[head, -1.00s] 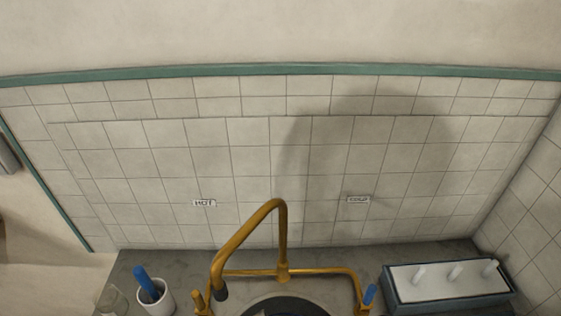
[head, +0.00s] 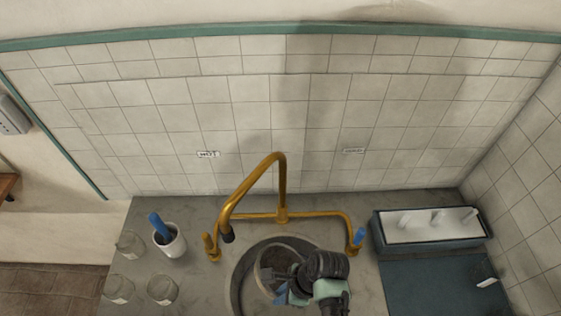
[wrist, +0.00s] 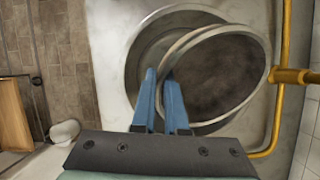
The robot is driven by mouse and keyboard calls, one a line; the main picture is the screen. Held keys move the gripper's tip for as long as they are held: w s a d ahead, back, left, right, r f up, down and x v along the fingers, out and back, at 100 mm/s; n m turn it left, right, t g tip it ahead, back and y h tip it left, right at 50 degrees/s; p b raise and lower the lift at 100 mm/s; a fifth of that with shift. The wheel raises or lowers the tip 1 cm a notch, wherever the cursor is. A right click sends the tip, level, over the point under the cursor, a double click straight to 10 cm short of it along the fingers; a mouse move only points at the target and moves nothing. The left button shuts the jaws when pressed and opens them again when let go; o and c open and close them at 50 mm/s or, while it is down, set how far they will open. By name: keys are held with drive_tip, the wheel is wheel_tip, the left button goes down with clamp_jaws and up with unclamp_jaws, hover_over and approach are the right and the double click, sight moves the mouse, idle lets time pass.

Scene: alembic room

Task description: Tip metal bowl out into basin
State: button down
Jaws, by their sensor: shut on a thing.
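The round metal bowl (wrist: 222,75) is large in the wrist view, its dark inside facing the camera. I cannot tell whether anything is in it. My gripper (wrist: 160,75) has its blue fingers shut on the bowl's rim at the near left side. The basin (wrist: 134,62) is a round sink set in the counter, and the bowl overlaps it on the right. In the head view the bowl (head: 262,269) is over or inside the basin (head: 238,284), partly hidden by my gripper (head: 284,293). The bowl's height and exact tilt are unclear.
A white cup (head: 172,244) and several glass jars (head: 163,289) stand at left. A blue tray with white pegs (head: 432,225) stands at right.

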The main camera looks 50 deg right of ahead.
drive_tip(key=g+h, duration=0.2)
drive_tip(key=h, duration=0.1)
drive_tip(key=shift+w+r+g+h, duration=0.1)
drive_tip(key=shift+r+g+h, duration=0.2)
drive_tip(key=shift+r, duration=0.1)
drive_tip(key=shift+r+g+h, duration=0.15)
drive_tip(key=shift+g+h, duration=0.45)
drive_tip(key=shift+h, duration=0.2)
